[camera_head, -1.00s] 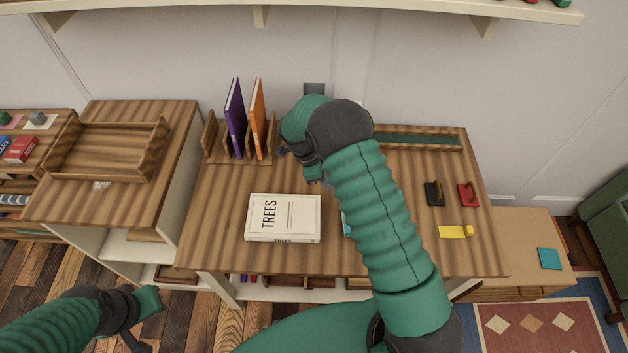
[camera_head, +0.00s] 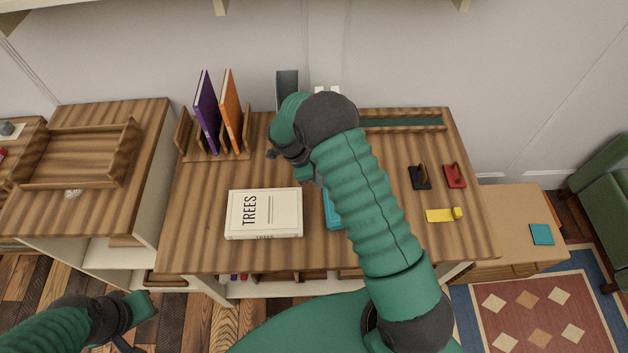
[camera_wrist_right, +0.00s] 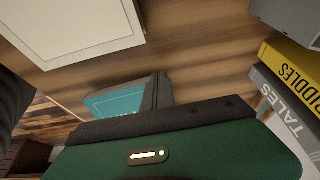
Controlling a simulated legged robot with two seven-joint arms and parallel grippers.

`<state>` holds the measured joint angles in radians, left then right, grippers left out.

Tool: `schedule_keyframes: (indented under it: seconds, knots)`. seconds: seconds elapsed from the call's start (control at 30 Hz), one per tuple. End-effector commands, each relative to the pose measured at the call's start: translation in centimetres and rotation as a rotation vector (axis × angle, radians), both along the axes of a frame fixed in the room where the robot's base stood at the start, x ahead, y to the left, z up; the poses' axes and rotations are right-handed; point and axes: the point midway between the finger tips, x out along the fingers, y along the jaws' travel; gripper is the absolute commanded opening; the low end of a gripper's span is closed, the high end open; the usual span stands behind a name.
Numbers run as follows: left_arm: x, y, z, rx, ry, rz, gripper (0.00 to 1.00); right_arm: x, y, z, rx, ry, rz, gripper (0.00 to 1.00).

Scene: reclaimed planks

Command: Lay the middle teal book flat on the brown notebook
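A teal book (camera_head: 333,209) lies on the desk just right of the white TREES book, mostly hidden behind my right forearm. A teal book also shows in the right wrist view (camera_wrist_right: 118,99), beside the dark fingers. The brown notebook cannot be made out; whether it lies under the teal book is hidden. My right gripper (camera_head: 295,165) hangs over the middle of the desk, toward the back, its fingers largely covered by my wrist. I cannot tell whether it grips anything. My left gripper (camera_head: 140,325) is apart from everything at the lower left, open and empty.
The TREES book (camera_head: 264,213) lies flat. A purple book (camera_head: 207,112) and an orange book (camera_head: 231,112) stand in a wooden rack. Yellow RIDDLES (camera_wrist_right: 291,70) and grey TALES (camera_wrist_right: 287,104) books show in the right wrist view. Small black, red and yellow items sit on the desk's right.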

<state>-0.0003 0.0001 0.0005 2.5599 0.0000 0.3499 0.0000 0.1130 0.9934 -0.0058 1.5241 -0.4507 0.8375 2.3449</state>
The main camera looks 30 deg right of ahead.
Motion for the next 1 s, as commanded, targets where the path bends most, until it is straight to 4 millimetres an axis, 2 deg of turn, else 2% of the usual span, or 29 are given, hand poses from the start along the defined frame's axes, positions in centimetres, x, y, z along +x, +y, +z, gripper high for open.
schedule_keyframes:
  seconds: [1.0]
  knots:
    - [0.0,0.0,0.2,0.0,0.0,0.001,0.0,-1.4,-2.1,0.0,-0.001,0.002,-0.001,0.0]
